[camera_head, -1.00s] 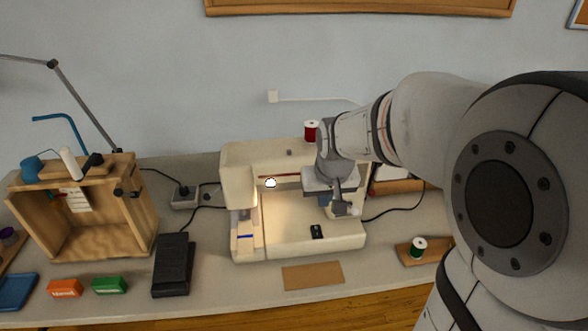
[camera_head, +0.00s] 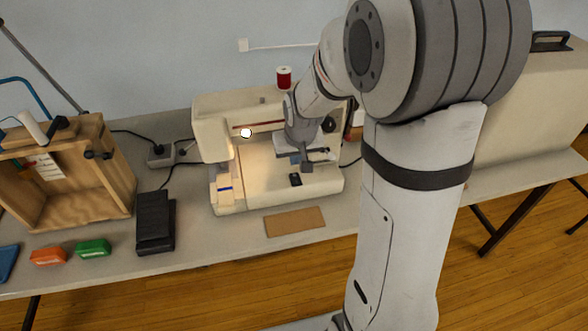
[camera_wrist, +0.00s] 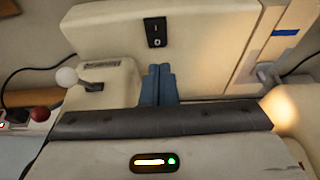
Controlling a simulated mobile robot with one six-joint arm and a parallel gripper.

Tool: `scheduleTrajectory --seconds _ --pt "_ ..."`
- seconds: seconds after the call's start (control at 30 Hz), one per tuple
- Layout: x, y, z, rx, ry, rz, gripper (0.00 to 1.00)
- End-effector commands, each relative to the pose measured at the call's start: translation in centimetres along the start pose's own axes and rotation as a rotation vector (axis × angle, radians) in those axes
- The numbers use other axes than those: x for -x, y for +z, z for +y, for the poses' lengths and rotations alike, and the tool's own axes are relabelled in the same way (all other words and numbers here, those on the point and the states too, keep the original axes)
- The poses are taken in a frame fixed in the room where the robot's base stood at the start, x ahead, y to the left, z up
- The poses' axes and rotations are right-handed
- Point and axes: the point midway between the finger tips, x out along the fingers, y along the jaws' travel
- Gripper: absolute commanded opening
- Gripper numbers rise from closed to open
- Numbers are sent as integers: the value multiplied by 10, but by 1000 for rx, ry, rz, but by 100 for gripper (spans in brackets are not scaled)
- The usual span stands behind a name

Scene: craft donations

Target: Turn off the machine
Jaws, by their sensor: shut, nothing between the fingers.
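The cream sewing machine (camera_head: 225,108) stands on the table, its lamp casting warm light on its bed. A black rocker switch (camera_head: 296,179) sits on the bed; in the wrist view the switch (camera_wrist: 156,32) shows I and O marks. I cannot tell which side is pressed. My gripper (camera_head: 295,163) is just above and behind the switch in the head view. In the wrist view its blue fingers (camera_wrist: 159,74) are together and empty, pointing toward the switch, with a gap visible between them. A lever with a white knob (camera_wrist: 66,76) shows left of the fingers.
A red thread spool (camera_head: 284,77) tops the machine. A brown card (camera_head: 295,221) lies in front of it. A black pedal (camera_head: 155,222), green box (camera_head: 93,248), orange box (camera_head: 48,256) and wooden crate (camera_head: 120,182) are to the left. A beige case (camera_head: 540,105) is at right.

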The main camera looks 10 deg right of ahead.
Motion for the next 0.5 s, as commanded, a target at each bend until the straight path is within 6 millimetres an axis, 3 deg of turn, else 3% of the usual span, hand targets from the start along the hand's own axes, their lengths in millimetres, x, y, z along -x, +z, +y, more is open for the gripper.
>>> scheduleTrajectory --seconds 0.2,0.5 --pt "-38 5 0 0 0 -4 0" --pt "-56 8 -1 1 0 1 0"
